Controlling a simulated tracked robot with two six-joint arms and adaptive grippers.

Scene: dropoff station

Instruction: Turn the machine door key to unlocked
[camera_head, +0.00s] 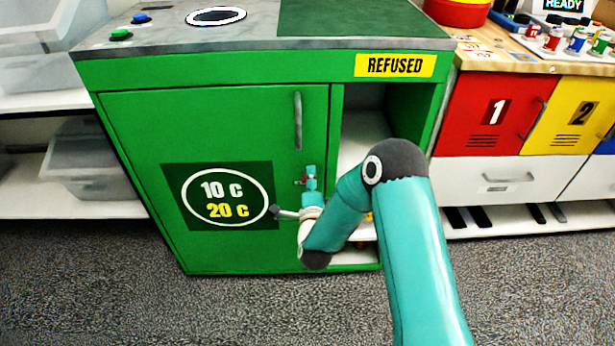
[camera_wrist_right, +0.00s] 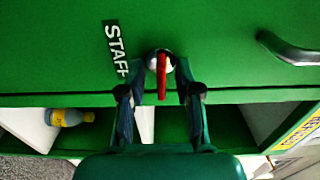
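The red key (camera_wrist_right: 161,76) sits in a round white lock (camera_wrist_right: 153,61) on the green machine door (camera_wrist_right: 60,45). In the right wrist view the key's bar runs along the picture's vertical. My right gripper (camera_wrist_right: 161,92) has its fingers apart, one on each side of the key, with gaps visible. In the head view my right gripper (camera_head: 308,180) is at the door's right edge, below the door handle (camera_head: 298,121). It mostly hides the key there; only a bit of red shows. My left gripper is not in view.
A STAFF label (camera_wrist_right: 116,48) is beside the lock. An open compartment under the REFUSED sign (camera_head: 395,65) is right of the door. A bottle (camera_wrist_right: 68,117) lies in it. Red locker 1 (camera_head: 480,115) stands farther right, and shelves with clear bins (camera_head: 90,160) stand left.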

